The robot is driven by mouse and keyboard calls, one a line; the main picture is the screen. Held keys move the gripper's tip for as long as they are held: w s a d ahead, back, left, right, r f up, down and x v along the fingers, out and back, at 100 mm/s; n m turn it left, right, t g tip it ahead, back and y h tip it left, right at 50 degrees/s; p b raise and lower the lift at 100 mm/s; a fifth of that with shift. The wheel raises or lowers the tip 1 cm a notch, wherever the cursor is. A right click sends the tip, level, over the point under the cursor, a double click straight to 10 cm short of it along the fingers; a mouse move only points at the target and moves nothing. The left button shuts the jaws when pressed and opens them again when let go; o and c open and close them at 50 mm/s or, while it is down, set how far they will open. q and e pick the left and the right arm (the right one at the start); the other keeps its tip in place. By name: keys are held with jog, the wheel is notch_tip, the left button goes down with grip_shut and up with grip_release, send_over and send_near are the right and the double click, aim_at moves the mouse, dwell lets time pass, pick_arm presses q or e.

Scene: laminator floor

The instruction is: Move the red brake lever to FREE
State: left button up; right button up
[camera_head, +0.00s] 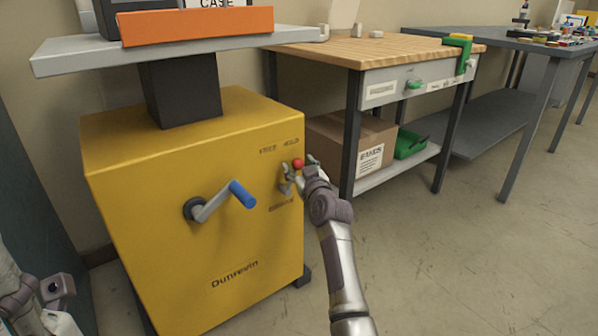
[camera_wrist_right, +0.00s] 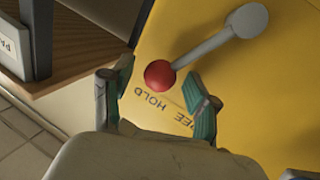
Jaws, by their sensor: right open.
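The brake lever has a grey arm (camera_wrist_right: 210,45) and a red ball knob (camera_wrist_right: 160,74); the knob also shows in the head view (camera_head: 298,164). It is on the front of the yellow cabinet (camera_head: 150,240). In the right wrist view, the knob lies close to the printed word HOLD, with a partly hidden FREE label beside it. My right gripper (camera_wrist_right: 158,82) is open, with one finger on each side of the knob; I cannot tell whether either touches it. Parts of my left arm show at the lower left of the head view; its jaw state is unclear.
A crank with a blue handle (camera_head: 242,194) sticks out of the cabinet, left of the lever. A wooden-topped bench (camera_head: 370,50) stands to the right, with a cardboard box (camera_head: 340,140) and a green bin (camera_head: 410,145) below. The floor at right is clear.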

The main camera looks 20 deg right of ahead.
jog(key=shift+w, duration=0.2)
grip_shut()
